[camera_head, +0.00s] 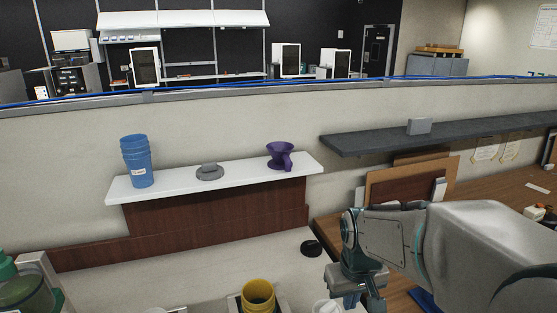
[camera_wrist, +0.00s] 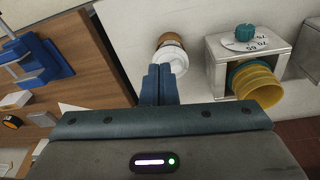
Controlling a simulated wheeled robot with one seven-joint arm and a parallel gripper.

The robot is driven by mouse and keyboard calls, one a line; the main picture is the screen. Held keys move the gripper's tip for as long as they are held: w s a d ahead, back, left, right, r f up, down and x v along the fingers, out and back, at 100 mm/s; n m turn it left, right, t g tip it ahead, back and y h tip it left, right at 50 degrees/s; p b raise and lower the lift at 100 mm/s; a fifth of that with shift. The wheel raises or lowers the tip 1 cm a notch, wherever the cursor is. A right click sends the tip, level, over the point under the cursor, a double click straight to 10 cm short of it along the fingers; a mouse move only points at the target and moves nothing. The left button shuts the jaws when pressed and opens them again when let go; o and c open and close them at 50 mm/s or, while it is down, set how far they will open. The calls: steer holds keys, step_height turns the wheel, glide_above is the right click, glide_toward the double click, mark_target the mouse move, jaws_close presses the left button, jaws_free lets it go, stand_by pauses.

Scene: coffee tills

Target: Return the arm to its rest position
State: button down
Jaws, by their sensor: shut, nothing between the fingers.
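My arm reaches in from the right edge of the head view, with its grey forearm (camera_head: 470,250) bent down at the wrist. My gripper (camera_wrist: 158,72) is shut and empty in the wrist view, its two blue-grey fingers pressed together. In the head view, my gripper (camera_head: 365,293) points down at the bottom, over the counter area, and its fingertips are not clearly shown. A paper cup with a white lid (camera_wrist: 173,57) stands just beyond the fingers in the wrist view. I cannot tell whether the fingertips touch it.
A metal box with a teal knob (camera_wrist: 246,33) and yellow cups (camera_wrist: 258,82) stand right of the fingers. A blue device (camera_wrist: 35,62) lies left. In the head view, a white shelf (camera_head: 235,173) holds blue cups (camera_head: 137,161) and a purple dripper (camera_head: 281,156).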

steer(key=s+r+m+t, duration=0.1)
steer(key=s+r, duration=0.3)
steer(key=s, duration=0.5)
steer(key=shift+s+r+m+t, duration=0.35)
steer(key=shift+s+m+t, duration=0.05)
steer(key=shift+t, duration=0.2)
